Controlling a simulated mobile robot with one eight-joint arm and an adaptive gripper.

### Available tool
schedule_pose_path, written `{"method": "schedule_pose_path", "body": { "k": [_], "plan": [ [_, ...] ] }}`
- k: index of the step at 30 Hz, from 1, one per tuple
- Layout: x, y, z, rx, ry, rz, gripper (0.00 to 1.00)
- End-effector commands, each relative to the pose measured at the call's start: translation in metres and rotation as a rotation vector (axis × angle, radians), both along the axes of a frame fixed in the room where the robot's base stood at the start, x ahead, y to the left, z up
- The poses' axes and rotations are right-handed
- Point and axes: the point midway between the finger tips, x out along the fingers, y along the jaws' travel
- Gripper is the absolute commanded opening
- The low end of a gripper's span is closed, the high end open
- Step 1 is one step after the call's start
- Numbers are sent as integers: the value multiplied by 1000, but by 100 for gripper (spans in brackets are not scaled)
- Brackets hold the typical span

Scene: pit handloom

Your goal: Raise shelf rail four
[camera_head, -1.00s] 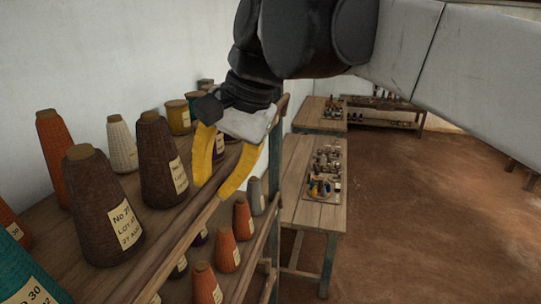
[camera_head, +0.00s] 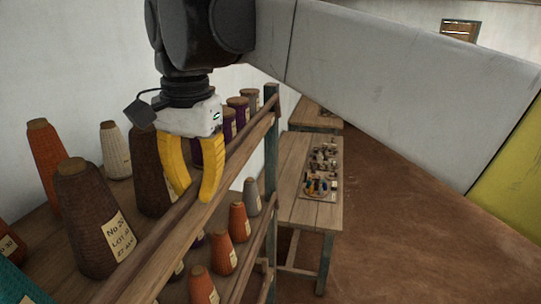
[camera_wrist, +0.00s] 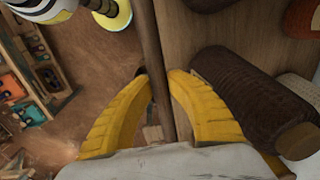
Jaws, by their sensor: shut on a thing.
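A wooden shelf rail (camera_head: 243,153) runs along the front edge of the upper shelf, rising from lower left to the dark post. My gripper (camera_head: 194,199) points down over this edge, with its yellow fingers straddling the rail. In the wrist view my gripper (camera_wrist: 158,72) has a dark, thin rail (camera_wrist: 152,35) passing between its fingers, and it is shut on it. The exact contact at the fingertips is partly hidden. No number is visible on the rail.
Brown cones (camera_head: 88,220), an orange cone (camera_head: 46,158) and a white cone (camera_head: 115,150) stand on the shelf close behind the gripper. Smaller orange cones (camera_head: 239,222) stand on a lower level. A wooden table (camera_head: 300,205) with small items stands beyond the post (camera_head: 271,150). The floor at right is clear.

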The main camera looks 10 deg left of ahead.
Motion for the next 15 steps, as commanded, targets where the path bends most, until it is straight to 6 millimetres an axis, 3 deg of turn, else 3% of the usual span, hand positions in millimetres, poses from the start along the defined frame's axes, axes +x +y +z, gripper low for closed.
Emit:
{"method": "schedule_pose_path", "body": {
  "k": [3, 4, 6, 15],
  "plan": [
    [0, 0, 0, 1, 1, 1, 0],
    [0, 0, 0, 1, 1, 1, 24],
    [0, 0, 0, 1, 1, 1, 42],
    [0, 0, 1, 1, 1, 1, 42]
  ]
}}
